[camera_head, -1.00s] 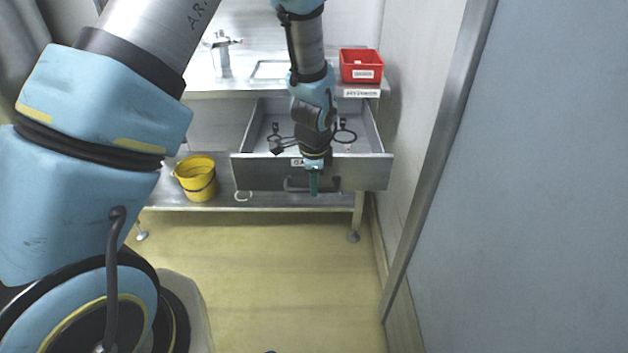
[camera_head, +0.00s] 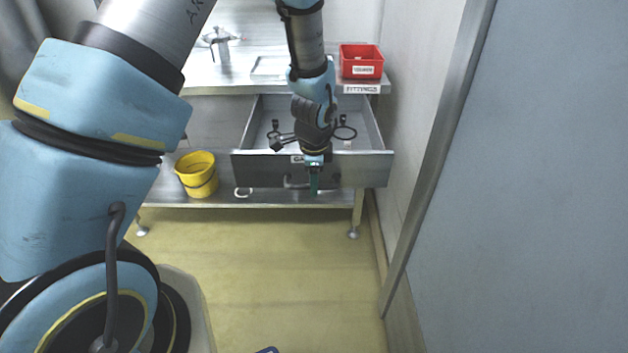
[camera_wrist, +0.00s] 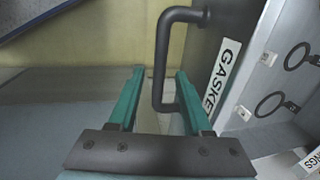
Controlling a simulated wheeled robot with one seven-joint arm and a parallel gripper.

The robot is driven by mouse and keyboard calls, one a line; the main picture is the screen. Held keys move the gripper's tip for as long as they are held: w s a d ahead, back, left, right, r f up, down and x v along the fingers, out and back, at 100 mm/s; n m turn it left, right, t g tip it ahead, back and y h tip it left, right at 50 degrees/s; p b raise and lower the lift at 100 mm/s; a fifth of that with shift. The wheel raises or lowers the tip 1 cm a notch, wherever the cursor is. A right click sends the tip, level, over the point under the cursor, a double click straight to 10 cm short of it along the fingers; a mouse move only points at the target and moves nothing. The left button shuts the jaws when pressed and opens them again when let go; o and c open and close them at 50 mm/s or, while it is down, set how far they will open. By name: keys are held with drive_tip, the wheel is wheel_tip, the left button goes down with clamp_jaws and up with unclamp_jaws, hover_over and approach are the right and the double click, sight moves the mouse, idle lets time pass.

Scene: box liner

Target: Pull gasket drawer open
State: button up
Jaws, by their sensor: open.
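The gasket drawer (camera_head: 362,170) stands pulled out from under the steel bench in the head view, with black rings showing inside. Its front with the GASKET label (camera_wrist: 222,78) and dark bar handle (camera_wrist: 163,52) shows in the wrist view. My gripper (camera_head: 314,192) is in front of the drawer front, pointing down. In the wrist view my gripper (camera_wrist: 160,90) is open, with its green fingers either side of the handle's lower end. I cannot tell whether a finger touches the handle. My gripper hides part of the handle and label in the head view.
A red bin (camera_head: 361,62) and a metal pot (camera_head: 221,45) stand on the bench (camera_head: 240,84). A yellow bucket (camera_head: 197,175) stands on the lower shelf. A wall and grey panel (camera_head: 530,180) close off the right.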

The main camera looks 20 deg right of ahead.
wheel_tip(320, 180, up, 10)
drive_tip(key=s+a+b, duration=0.1)
drive_tip(key=s, duration=0.1)
drive_tip(key=shift+r, duration=0.25)
drive_tip(key=shift+w, duration=0.1)
idle(0.3)
drive_tip(key=w+a+r+n, duration=0.2)
drive_tip(key=a+n, duration=0.4)
drive_tip(key=a, duration=0.3)
drive_tip(key=w+a+r+n, duration=0.2)
drive_tip(key=a+n, duration=0.3)
drive_tip(key=a, duration=0.4)
drive_tip(key=s+a+n, duration=0.2)
drive_tip(key=a+n, duration=0.3)
drive_tip(key=a, duration=0.2)
drive_tip(key=s+a+r+n, duration=0.1)
drive_tip(key=s+a+n, duration=0.1)
drive_tip(key=a+n, duration=0.4)
drive_tip(key=shift+s+a+r+y, duration=0.2)
drive_tip(key=shift+s+a+y, duration=0.1)
drive_tip(key=shift+a+y, duration=0.15)
drive_tip(key=shift+o, duration=0.3)
